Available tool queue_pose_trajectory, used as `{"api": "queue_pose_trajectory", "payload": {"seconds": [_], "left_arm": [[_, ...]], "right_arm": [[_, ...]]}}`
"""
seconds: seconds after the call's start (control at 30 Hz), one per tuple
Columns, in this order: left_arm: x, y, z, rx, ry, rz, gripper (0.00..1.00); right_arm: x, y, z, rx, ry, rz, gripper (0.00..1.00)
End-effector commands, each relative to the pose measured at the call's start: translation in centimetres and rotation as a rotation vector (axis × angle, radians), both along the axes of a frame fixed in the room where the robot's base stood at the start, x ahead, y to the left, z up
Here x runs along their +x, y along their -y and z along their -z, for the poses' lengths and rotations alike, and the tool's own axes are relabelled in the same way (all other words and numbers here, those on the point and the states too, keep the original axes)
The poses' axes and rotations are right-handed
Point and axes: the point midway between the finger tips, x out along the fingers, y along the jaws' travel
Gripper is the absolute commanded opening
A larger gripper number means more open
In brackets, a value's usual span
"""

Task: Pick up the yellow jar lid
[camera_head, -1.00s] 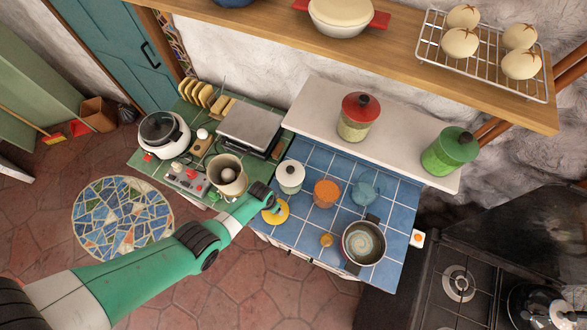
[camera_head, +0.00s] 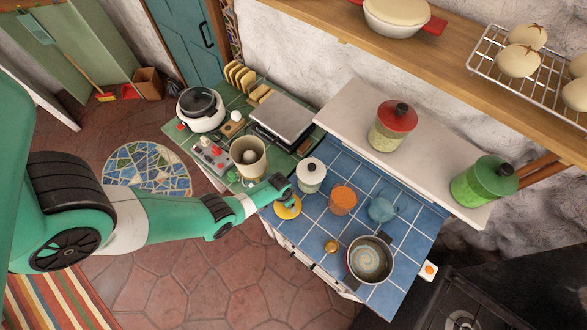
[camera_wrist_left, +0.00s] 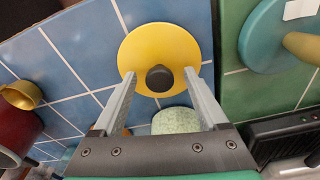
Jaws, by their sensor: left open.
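The yellow jar lid (camera_head: 288,209) lies flat on the blue tiled counter near its front left edge. In the left wrist view, the yellow lid (camera_wrist_left: 160,38) shows as a round disc with a dark knob (camera_wrist_left: 159,78) in its middle. My left gripper (camera_head: 284,192) is over the lid, seen from the head. In the wrist view, its two fingers (camera_wrist_left: 160,74) are spread open on either side of the knob, with nothing held. I cannot tell whether the fingertips touch the lid. My right gripper is not in view.
A white jar with a dark knob (camera_head: 311,176) stands just behind the lid. An orange-filled glass (camera_head: 342,199), a blue glass cup (camera_head: 382,209), a small brass pot (camera_head: 331,247) and a saucepan (camera_head: 369,259) stand to the right. A beige pot (camera_head: 248,158) is at the left.

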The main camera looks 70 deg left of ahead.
Motion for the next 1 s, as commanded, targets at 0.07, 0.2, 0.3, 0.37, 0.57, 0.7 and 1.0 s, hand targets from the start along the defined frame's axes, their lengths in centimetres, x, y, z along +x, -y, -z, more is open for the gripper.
{"api": "queue_pose_trajectory", "payload": {"seconds": [0.07,0.2,0.3,0.37,0.57,0.7,1.0], "left_arm": [[0.02,-0.04,0.7,0.0,0.0,-0.001,0.76],[0.03,-0.04,0.5,0.0,0.0,0.0,0.76],[0.03,-0.03,0.48,0.0,0.0,0.0,0.74],[0.03,-0.03,0.48,0.0,0.0,0.0,0.63],[0.04,-0.03,0.48,0.0,0.0,0.0,0.27],[0.04,-0.03,0.48,0.0,0.0,0.0,0.02],[0.06,-0.03,0.47,0.0,0.001,0.0,0.0]], "right_arm": [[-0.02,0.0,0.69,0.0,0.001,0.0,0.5],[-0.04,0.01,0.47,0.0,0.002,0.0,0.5],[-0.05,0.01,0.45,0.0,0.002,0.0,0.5],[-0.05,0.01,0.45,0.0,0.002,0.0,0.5],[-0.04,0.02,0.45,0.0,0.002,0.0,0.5],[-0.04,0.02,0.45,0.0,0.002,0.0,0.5],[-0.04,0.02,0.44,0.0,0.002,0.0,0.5]]}}
